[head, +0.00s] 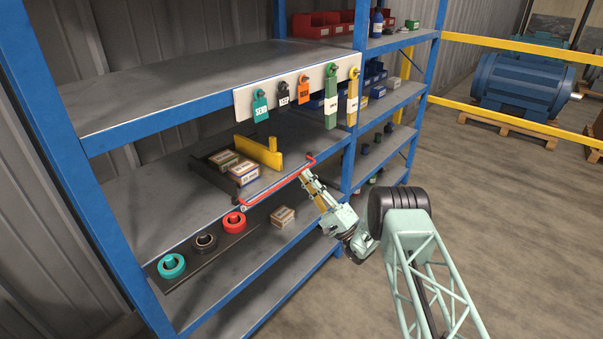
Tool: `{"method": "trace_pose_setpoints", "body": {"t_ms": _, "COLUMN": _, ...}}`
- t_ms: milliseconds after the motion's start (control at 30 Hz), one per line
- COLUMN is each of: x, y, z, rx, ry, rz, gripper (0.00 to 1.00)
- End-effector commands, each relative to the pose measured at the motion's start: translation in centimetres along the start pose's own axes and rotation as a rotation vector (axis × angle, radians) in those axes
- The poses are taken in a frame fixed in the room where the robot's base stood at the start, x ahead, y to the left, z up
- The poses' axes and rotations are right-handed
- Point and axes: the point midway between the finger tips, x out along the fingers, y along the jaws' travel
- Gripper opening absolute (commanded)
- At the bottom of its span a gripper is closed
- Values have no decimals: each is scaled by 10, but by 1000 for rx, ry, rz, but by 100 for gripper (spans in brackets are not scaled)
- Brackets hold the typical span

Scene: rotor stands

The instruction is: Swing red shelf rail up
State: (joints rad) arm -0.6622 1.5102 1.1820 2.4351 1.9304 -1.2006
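The red shelf rail (272,190) is a thin red bar along the front edge of the middle shelf (160,205). Its left end sits at a small pivot-like fitting, and its right end bends in towards the shelf near the blue upright. My gripper (305,174) is at the right part of the rail, at its front side, and looks to touch it or be very close. The fingertips are too small to show whether they are open or shut on the rail.
Boxes (243,172) in a dark tray and a yellow block (258,151) stand behind the rail. Tags hang from a white board (243,103) above. Open floor lies right.

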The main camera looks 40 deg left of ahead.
Motion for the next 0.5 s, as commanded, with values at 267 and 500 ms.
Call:
{"method": "trace_pose_setpoints", "body": {"t_ms": 267, "x": 27, "y": 0, "z": 0, "rx": 0, "ry": -2, "rz": -1, "gripper": 10}}
{"method": "trace_pose_setpoints", "body": {"t_ms": 500, "x": 33, "y": 0, "z": 0, "rx": 0, "ry": 0, "rz": 0, "gripper": 10}}
